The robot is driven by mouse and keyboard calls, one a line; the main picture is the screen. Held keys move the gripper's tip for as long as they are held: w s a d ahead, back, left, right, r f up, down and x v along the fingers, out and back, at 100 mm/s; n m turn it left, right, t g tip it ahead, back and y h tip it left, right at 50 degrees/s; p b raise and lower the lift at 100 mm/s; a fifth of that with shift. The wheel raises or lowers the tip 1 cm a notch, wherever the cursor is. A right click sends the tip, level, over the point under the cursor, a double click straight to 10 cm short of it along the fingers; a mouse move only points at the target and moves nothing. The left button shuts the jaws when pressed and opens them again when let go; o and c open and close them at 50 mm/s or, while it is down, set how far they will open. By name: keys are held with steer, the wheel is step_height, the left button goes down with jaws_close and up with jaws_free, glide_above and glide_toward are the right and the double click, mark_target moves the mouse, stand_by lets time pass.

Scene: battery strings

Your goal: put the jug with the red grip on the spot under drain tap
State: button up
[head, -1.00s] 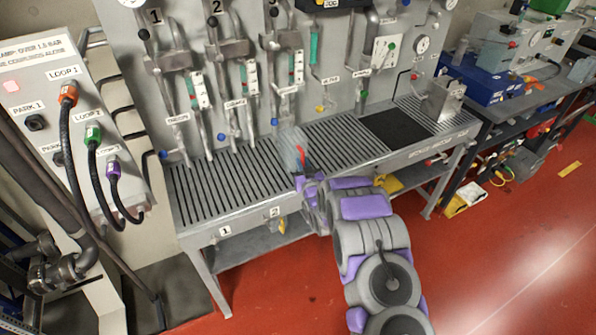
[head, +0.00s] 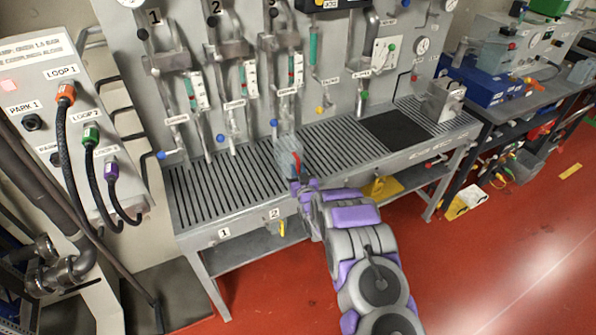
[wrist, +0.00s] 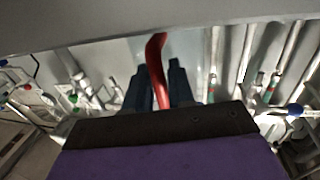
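The clear jug (head: 286,152) with the red grip (head: 296,164) is over the slatted bench top, left of the bench's middle. I cannot tell whether its base touches the slats. My gripper (head: 296,184) is at the jug's near side. In the wrist view, the red grip (wrist: 157,72) stands between the two dark fingers of my gripper (wrist: 158,84), which are closed around it. The jug's clear body is hard to make out there. Several small taps hang from the wall panel above the bench; their labels are too small to tell which is the drain tap.
The slatted bench (head: 215,187) has free room left of the jug. A dark mat (head: 395,130) and a metal block (head: 442,100) lie to the right. Vertical pipes come down behind the bench. A panel with hoses (head: 75,130) stands at the left.

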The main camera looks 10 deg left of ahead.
steer(key=o, duration=0.3)
steer(key=shift+a, duration=0.1)
steer(key=shift+r, duration=0.1)
steer(key=shift+s+d, duration=0.3)
steer(key=shift+s, duration=0.3)
steer(key=p+v, duration=0.2)
steer(key=v, duration=0.8)
steer(key=shift+s, duration=0.3)
steer(key=shift+d, duration=0.1)
